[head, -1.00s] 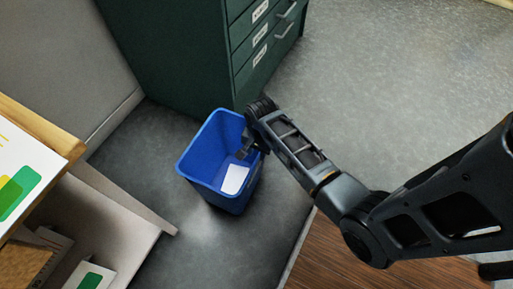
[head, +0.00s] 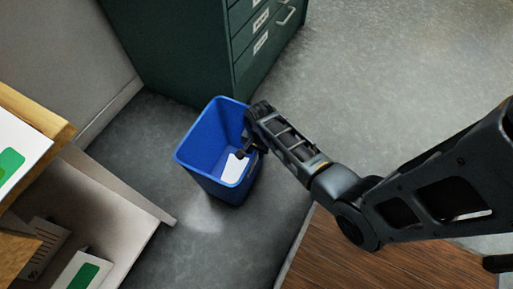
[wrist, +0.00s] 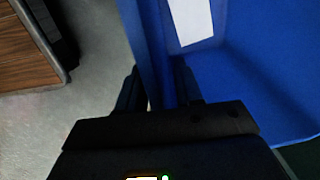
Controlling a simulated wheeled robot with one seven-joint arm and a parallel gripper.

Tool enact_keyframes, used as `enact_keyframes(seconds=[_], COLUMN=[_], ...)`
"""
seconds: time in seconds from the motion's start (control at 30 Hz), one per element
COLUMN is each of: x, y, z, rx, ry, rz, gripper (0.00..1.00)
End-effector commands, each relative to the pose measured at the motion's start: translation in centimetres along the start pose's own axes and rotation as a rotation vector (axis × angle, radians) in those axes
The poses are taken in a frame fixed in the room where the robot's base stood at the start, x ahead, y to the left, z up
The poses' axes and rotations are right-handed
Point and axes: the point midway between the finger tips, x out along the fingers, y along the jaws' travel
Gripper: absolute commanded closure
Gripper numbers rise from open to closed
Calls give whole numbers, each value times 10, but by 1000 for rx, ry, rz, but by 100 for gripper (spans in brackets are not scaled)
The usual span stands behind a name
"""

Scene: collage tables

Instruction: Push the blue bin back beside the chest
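The blue bin (head: 232,192) stands upright on the grey floor, in front of the dark green chest (head: 180,50). A white sheet (head: 235,168) lies inside it and also shows in the wrist view (wrist: 190,20). My gripper (head: 248,150) is at the bin's right rim. In the wrist view my gripper (wrist: 160,88) has one finger outside the bin and one inside, with the blue wall (wrist: 150,45) between them. It looks shut on the rim. The fingertips are partly hidden by the wall.
A pale shelf unit (head: 110,185) with cards stands at the left, its corner close to the bin. A grey wall (head: 60,50) rises behind. A wooden surface (head: 370,260) is at the lower right. Grey floor (head: 400,60) is open to the right of the chest.

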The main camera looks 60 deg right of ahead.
Motion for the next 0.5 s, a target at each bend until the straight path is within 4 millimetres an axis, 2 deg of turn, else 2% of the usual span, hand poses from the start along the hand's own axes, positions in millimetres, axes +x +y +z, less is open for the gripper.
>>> enact_keyframes(seconds=[0.27,0.5], x=[0,0], y=[0,0], z=[0,0], rx=[0,0], ry=[0,0], rz=[0,1], gripper=[66,89])
